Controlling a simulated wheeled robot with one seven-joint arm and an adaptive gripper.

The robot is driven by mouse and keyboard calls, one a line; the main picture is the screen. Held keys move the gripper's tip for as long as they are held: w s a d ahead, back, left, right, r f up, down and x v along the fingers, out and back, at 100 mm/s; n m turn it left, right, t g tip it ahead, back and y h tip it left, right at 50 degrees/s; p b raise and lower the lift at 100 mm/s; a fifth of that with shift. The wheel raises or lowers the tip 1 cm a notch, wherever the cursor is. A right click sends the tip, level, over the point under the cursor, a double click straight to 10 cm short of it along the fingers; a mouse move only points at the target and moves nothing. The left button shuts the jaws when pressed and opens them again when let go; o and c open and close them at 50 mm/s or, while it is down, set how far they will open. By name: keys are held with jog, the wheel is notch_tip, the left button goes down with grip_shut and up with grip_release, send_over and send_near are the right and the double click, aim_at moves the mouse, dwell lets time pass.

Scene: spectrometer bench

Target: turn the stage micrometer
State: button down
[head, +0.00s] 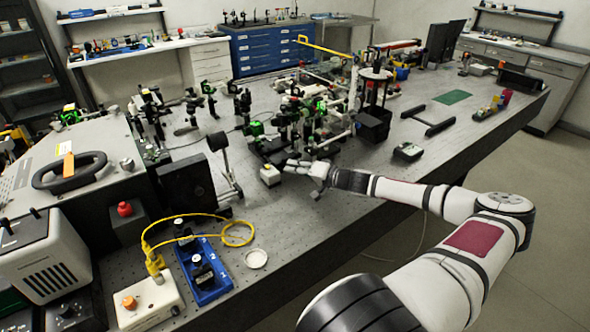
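My arm reaches in from the lower right, and my gripper (296,168) is over the optical bench (340,215), near its front middle. The gripper is small in the view, and whether its fingers are apart or closed cannot be made out. Dark optical mounts and stages (268,146) stand just behind and to the left of it. The stage micrometer cannot be picked out clearly among these parts. Contact between the gripper and any part cannot be judged.
A black panel (187,185) and a blue tray (212,287) with a yellow cable (238,240) are farther left. A dark handheld device (407,152) lies right. The bench's front middle is clear.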

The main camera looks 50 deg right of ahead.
dwell(0.3)
jog(key=shift+m+t+y, duration=0.3)
jog(key=shift+m+t, duration=0.2)
jog(key=shift+m, duration=0.75)
jog(key=shift+m+t+y, duration=0.3)
jog(key=shift+m+t, duration=0.2)
jog(key=shift+m, duration=0.75)
jog(key=c, duration=1.5)
grip_release()
jog(key=shift+c, duration=0.2)
jog(key=shift+s, duration=0.1)
jog(key=s, duration=0.4)
jog(key=s+d, duration=0.1)
jog(key=s, duration=0.2)
jog(key=s+d, duration=0.1)
jog(key=s, duration=0.3)
jog(key=shift+s, duration=0.35)
